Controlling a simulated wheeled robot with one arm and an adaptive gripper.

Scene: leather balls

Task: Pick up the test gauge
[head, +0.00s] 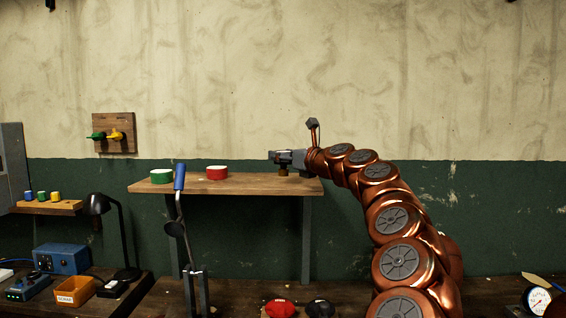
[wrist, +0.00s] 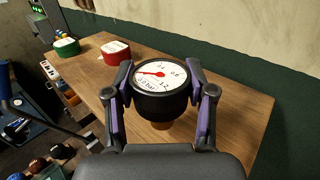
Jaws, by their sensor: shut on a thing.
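The test gauge (wrist: 157,88) is a black round body with a white dial and a red needle, above a brass-coloured stem. In the wrist view it sits between the two fingers of my gripper (wrist: 160,95), which is shut on its sides. Below it is the wooden shelf (wrist: 225,112); I cannot tell whether the stem touches the wood. In the head view my gripper (head: 283,157) is over the right part of the shelf (head: 240,187), and the gauge is mostly hidden by it, with a brass bit showing beneath.
A green roll (head: 162,176) and a red roll (head: 217,172) stand on the shelf to the left. A blue-handled tool (head: 180,180) rises in front of it. Another dial gauge (head: 538,299) is at the lower right. The wall is close behind the shelf.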

